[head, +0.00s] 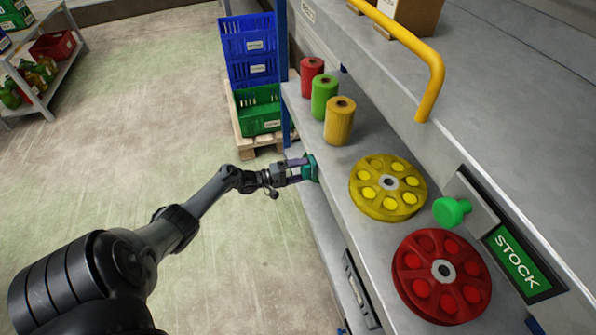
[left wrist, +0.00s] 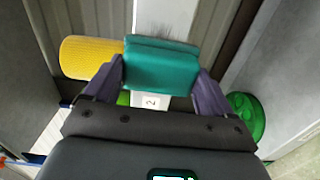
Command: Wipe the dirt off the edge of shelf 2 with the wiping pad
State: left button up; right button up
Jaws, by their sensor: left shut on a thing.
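My left gripper (head: 303,170) is shut on the teal wiping pad (head: 311,168), beside the front edge of the grey shelf (head: 375,270). In the left wrist view, the purple fingers of the left gripper (left wrist: 160,85) clasp the pad (left wrist: 160,66) from both sides. A white label reading 2 (left wrist: 150,102) shows just below the pad. A thin dark smudge (left wrist: 165,39) shows along the pad's upper border and looks like dirt. Whether the pad touches the edge is unclear, and it hides what lies behind it. My right gripper is not in view.
Red (head: 312,76), green (head: 324,95) and yellow (head: 339,122) spools, a yellow wheel (head: 360,197) and a red wheel (head: 405,270) stand on the shelf. A yellow rail (head: 410,42) juts above.

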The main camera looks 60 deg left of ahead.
pick_arm(q)
jog(key=shift+w, duration=0.2)
jog(key=shift+d, duration=0.15)
jog(key=d+p, duration=0.2)
jog(key=p, duration=0.1)
jog(key=shift+s+r, duration=0.2)
jog(key=shift+s, duration=0.2)
jog(key=shift+s+d+p, duration=0.2)
jog(key=shift+d+p, duration=0.25)
jog(key=shift+d, duration=0.2)
jog(key=shift+d+f, duration=0.2)
jog(key=shift+d, duration=0.05)
jog(key=shift+a, duration=0.15)
